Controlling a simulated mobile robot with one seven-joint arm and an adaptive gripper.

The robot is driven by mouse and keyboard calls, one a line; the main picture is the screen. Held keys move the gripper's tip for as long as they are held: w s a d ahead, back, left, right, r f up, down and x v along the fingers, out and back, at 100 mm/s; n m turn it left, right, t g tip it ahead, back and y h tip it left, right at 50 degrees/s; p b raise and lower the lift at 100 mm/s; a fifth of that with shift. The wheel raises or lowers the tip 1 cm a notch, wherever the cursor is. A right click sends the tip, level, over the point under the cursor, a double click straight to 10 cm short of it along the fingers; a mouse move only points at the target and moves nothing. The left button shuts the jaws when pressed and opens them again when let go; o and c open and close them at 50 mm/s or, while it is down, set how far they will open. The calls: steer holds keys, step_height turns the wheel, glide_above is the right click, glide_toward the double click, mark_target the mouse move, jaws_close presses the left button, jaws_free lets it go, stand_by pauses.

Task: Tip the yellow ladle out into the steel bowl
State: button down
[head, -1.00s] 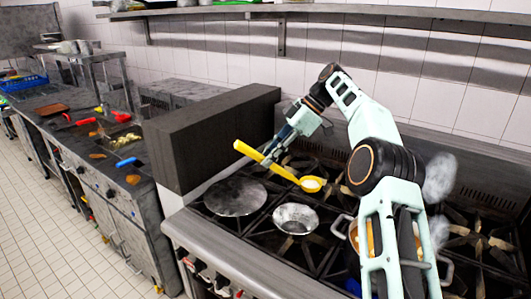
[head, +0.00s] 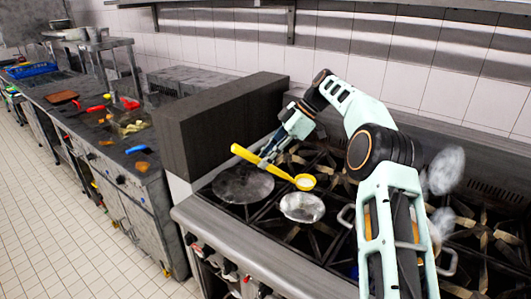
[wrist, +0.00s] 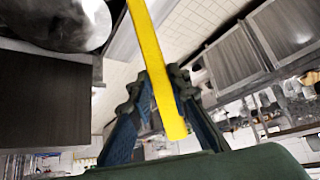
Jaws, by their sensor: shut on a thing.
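The yellow ladle (head: 262,162) is held by its handle in my gripper (head: 268,160), which is shut on it. Its cup (head: 305,182) is on the right, looks roughly level and holds something pale. The steel bowl (head: 302,208) sits on the stove just in front of the cup in the head view. The cup appears above the bowl's back edge; the exact height gap cannot be told. In the wrist view the yellow handle (wrist: 150,45) runs between the fingers (wrist: 158,100); the cup is out of that view.
A dark round flat pan (head: 243,185) lies left of the bowl on the stove (head: 315,240). A tall dark block (head: 225,120) stands behind the pan. A two-handled pot, partly hidden by my arm, is at right. A counter with utensils (head: 95,135) is at left.

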steer(key=shift+s+d+r+t, duration=0.1)
steer(key=shift+s+r+t, duration=0.05)
steer(key=shift+s+t, duration=0.2)
steer(key=s+t+b, duration=0.1)
steer(key=s+f+n+b, duration=0.1)
steer(key=s+t+y+b, duration=0.1)
steer(key=shift+s+d+f+t, duration=0.2)
steer(key=shift+s+d+t, duration=0.1)
steer(key=shift+d+t, duration=0.05)
steer(key=shift+b, duration=0.45)
steer(key=s+b, duration=0.1)
steer(key=b, duration=0.1)
steer(key=shift+f+n+t+b, duration=0.15)
steer(key=shift+n+t+b, duration=0.15)
steer(key=shift+t+b, duration=0.1)
steer(key=s+f+n+t+y+b, duration=0.1)
steer(key=s+t+b, duration=0.1)
steer(key=b, duration=1.1)
steer(key=s+d+f+n+t+b, duration=0.1)
steer(key=s+f+t+b, duration=0.1)
steer(key=b, duration=1.1)
steer(key=shift+f+y+b, duration=0.15)
steer(key=shift+y+b, duration=0.15)
steer(key=shift+y, duration=0.1)
steer(key=f+b, duration=0.1)
steer(key=b, duration=0.4)
steer(key=f+n+t+b, duration=0.1)
steer(key=b, duration=0.4)
steer(key=shift+s+y, duration=0.3)
steer(key=shift+s, duration=0.1)
